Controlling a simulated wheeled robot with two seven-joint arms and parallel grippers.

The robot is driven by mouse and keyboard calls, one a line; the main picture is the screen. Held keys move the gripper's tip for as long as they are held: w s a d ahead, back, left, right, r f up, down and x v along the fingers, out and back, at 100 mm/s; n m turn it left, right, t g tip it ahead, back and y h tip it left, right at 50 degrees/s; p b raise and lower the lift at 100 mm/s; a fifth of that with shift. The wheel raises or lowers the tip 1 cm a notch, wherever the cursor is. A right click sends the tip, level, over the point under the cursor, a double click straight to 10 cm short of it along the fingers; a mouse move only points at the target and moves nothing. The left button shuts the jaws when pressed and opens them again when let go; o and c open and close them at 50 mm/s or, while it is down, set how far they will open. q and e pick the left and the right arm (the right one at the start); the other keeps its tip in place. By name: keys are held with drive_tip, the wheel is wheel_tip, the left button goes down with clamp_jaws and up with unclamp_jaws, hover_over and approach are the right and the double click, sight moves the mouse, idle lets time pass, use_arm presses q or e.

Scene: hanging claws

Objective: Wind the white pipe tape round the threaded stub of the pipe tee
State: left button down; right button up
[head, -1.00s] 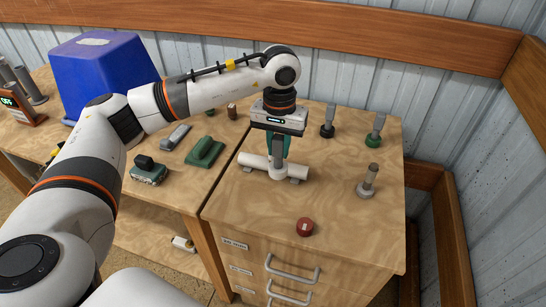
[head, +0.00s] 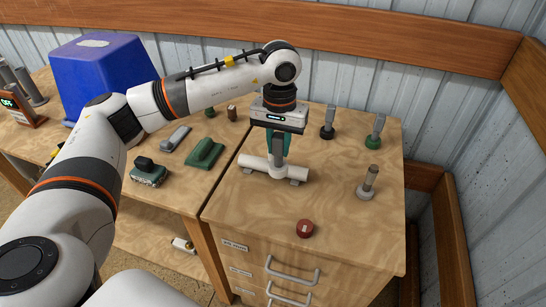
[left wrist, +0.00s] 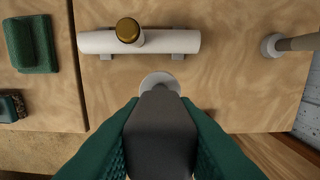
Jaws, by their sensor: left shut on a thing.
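The pipe tee (head: 252,163) is a white pipe lying on grey supports on the cabinet top. In the left wrist view, the tee (left wrist: 180,42) has an upright stub with a brass-coloured end (left wrist: 128,30). My left gripper (head: 281,148) points down at the tee and is shut on a dark grey handle (left wrist: 160,135). Beyond the handle's end a white disc (left wrist: 159,80) shows, probably the tape roll. In the left wrist view it lies just below the pipe, right of the stub. In the head view the gripper and handle hide the stub. My right gripper is out of view.
On the cabinet top (head: 340,210) stand a grey-handled piece (head: 368,183), a black one (head: 328,122), a green-based one (head: 376,132) and a red round piece (head: 305,228).

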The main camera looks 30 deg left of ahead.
sight(280, 138)
use_arm(q)
drive_tip(key=shift+s+d+r+p, duration=0.2)
drive_tip(key=shift+r+p, duration=0.3)
drive_tip(key=shift+r, duration=0.75)
drive_tip(key=shift+s+d+r+p, duration=0.15)
drive_tip(key=shift+r+p, duration=0.35)
drive_tip(key=shift+r, duration=0.7)
drive_tip(key=shift+a, duration=0.1)
drive_tip(key=s+d+f+m, duration=0.2)
drive_tip(key=s+d+f, duration=0.2)
drive_tip(key=s+d, duration=0.3)
drive_tip(key=shift+s+f+m, duration=0.25)
drive_tip(key=shift+s+m, duration=0.15)
drive_tip(key=shift+s, duration=0.2)
drive_tip(key=shift+a, duration=0.1)
